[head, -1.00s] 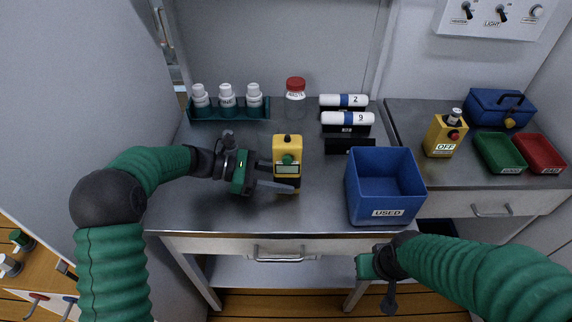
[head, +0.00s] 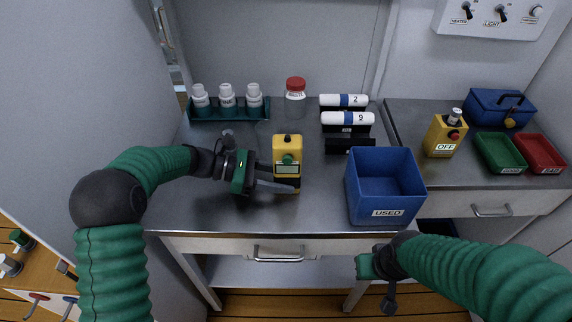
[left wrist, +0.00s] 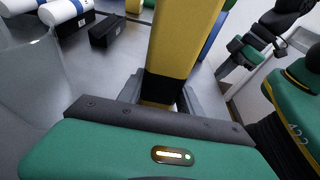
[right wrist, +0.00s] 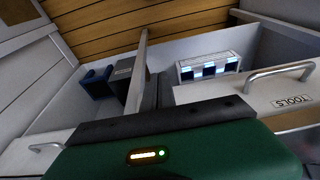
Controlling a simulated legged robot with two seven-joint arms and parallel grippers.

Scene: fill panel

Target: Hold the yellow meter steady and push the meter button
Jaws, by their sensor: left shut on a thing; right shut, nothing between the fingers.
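The yellow meter (head: 287,147) stands upright on the metal worktop, with a green round button (head: 287,159) and a small display (head: 287,169) on its front. My left gripper (head: 283,180) reaches it from the left and is shut on its lower part. In the left wrist view the meter (left wrist: 182,40) rises between the fingers. My right gripper (head: 364,266) is shut and empty, low in front of the worktop's front edge, below the blue bin. The right wrist view shows no meter.
A blue bin labelled USED (head: 372,211) stands right of the meter. Behind are a rack of white-capped bottles (head: 228,110), a red-capped jar (head: 296,100) and white rolls (head: 346,118). A yellow OFF box (head: 441,134) stands on the right counter. A drawer handle (right wrist: 280,75) shows in the right wrist view.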

